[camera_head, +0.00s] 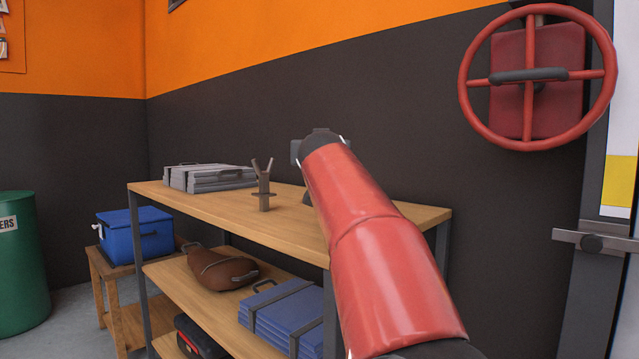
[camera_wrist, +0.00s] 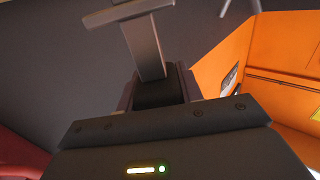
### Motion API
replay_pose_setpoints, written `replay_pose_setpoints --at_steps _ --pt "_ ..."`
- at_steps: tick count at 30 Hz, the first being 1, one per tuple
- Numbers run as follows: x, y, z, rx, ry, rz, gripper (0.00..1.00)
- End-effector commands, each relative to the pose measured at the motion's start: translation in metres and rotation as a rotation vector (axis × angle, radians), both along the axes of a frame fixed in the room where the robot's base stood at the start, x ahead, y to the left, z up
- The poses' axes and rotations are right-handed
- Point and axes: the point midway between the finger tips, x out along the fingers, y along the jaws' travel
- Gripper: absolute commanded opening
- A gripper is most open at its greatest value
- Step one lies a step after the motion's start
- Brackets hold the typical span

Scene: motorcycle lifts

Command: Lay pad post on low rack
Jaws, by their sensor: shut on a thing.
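My gripper (camera_wrist: 160,92) is shut on the pad post (camera_wrist: 145,48), a grey stem with a flat crosspiece (camera_wrist: 128,12) at its far end. In the head view my red arm hides most of my gripper (camera_head: 322,138). A small grey edge, probably the pad post (camera_head: 296,152), shows just left of it, apparently above the rack top. The rack (camera_head: 290,232) has wooden boards on a dark metal frame, and its top board runs below and behind my arm. The arm covers part of the board's right side. What touches the post's far end is not visible.
On the top board stand a forked grey post (camera_head: 263,188) and a stack of grey panels (camera_head: 208,178). A brown bag (camera_head: 220,269) and blue folded pads (camera_head: 285,315) fill the shelf below. A blue box (camera_head: 135,235) sits left. A red handwheel (camera_head: 465,95) is at right.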

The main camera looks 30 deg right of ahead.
Motion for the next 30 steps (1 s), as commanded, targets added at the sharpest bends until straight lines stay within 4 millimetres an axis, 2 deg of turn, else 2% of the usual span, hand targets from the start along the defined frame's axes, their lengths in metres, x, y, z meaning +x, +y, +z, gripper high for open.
replay_pose_setpoints --at_steps 6,9,22,23,27,30 --pt "0.000 0.000 -0.033 -0.001 0.000 0.001 0.06" --pt "0.000 0.000 -0.042 0.000 -0.001 0.001 0.06" --pt "0.000 0.000 -0.047 0.000 -0.001 0.001 0.06" --pt "0.000 0.000 -0.046 0.000 0.000 0.000 0.40" --pt "0.000 0.000 -0.046 0.000 0.000 0.000 0.58" --pt "0.000 0.000 -0.045 0.000 0.000 0.000 0.58"
